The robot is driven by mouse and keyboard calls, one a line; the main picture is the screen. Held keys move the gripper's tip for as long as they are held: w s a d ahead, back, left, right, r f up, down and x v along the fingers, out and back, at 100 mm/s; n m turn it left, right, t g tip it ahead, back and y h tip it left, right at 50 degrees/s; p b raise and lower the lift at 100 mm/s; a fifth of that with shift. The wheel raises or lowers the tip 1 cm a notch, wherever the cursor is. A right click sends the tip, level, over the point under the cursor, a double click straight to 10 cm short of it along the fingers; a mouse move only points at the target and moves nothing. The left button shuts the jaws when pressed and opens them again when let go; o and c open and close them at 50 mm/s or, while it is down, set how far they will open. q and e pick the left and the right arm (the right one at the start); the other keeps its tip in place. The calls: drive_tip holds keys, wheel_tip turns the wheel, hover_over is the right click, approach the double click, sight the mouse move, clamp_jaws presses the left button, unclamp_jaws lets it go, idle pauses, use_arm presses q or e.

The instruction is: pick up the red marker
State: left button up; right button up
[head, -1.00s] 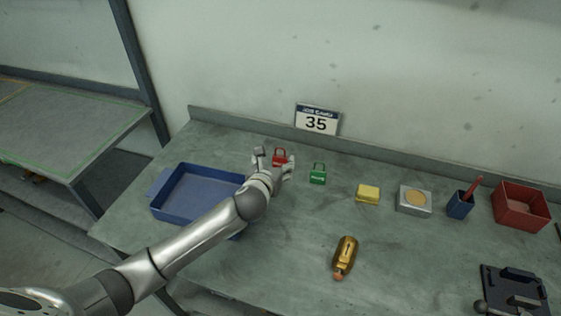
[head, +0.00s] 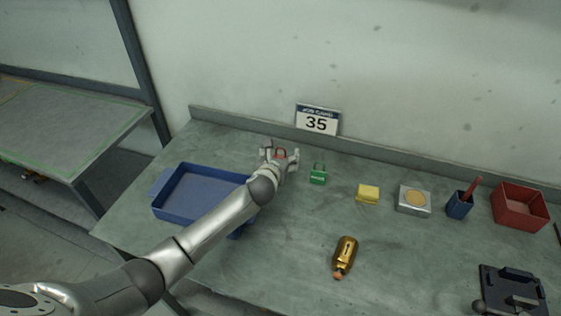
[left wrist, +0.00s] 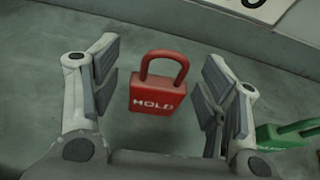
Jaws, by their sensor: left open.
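In the left wrist view a red padlock-shaped marker (left wrist: 158,92) with the word HOLD stands on the table between the fingers of my left gripper (left wrist: 160,88). The fingers are spread, with a gap on each side of it. In the head view my left gripper (head: 280,154) is at the back of the table, and the red marker (head: 280,153) is mostly hidden behind it. My right gripper does not show.
A green padlock (head: 317,175) stands just right of my left gripper. A blue tray (head: 185,215) lies under my left forearm. A job sign (head: 317,121) stands behind. A yellow block (head: 368,194), blue holder (head: 459,205) and red bin (head: 519,207) are further right.

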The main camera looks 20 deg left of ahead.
use_arm(q)
drive_tip(key=c, duration=1.1)
